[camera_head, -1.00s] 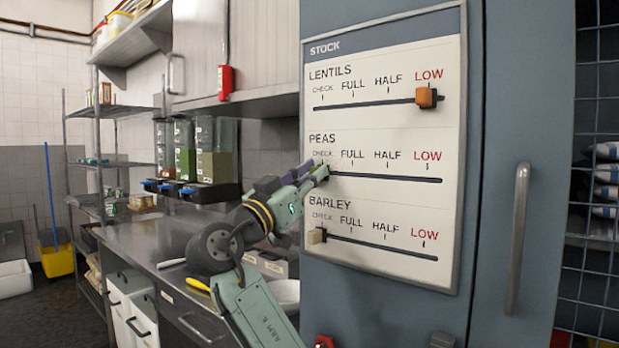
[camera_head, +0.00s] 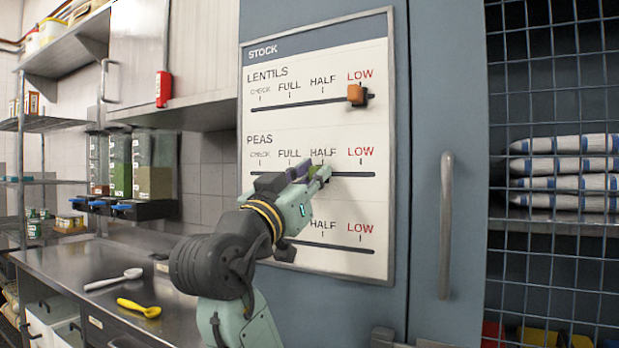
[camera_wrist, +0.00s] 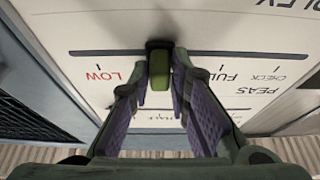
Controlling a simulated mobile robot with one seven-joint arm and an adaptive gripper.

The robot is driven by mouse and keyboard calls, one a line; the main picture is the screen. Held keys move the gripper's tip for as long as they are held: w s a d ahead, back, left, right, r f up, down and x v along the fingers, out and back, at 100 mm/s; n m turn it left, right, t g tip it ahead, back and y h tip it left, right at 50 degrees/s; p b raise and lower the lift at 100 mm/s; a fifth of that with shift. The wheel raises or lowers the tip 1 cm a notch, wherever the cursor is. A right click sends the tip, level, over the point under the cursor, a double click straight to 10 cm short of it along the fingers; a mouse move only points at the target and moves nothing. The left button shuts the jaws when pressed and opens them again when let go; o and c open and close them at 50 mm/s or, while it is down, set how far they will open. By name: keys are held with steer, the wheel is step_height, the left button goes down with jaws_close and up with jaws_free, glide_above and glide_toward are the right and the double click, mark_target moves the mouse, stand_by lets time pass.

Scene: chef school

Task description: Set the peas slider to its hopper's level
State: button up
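The white STOCK board (camera_head: 384,100) has three slots. The peas slider's green knob (camera_wrist: 159,78) sits between my gripper's fingers, and its mark is hidden by the fingers in the wrist view. In the head view my gripper (camera_head: 316,176) is at the peas slot (camera_head: 355,174), just under HALF. The fingers are close on both sides of the knob. Among the hoppers at the left, the middle one (camera_head: 119,180) holds green contents to about half its height. The left hopper (camera_head: 98,189) has a low brown layer; the right one (camera_head: 153,182) is tan to about half.
The orange lentils knob (camera_head: 355,95) is at LOW. My arm hides the left part of the barley row. A vertical door handle (camera_head: 446,225) stands right of the board.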

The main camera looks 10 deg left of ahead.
steer(key=o, duration=0.3)
steer(key=shift+o, duration=0.2)
steer(key=v, duration=1.2)
steer(key=shift+a, duration=0.1)
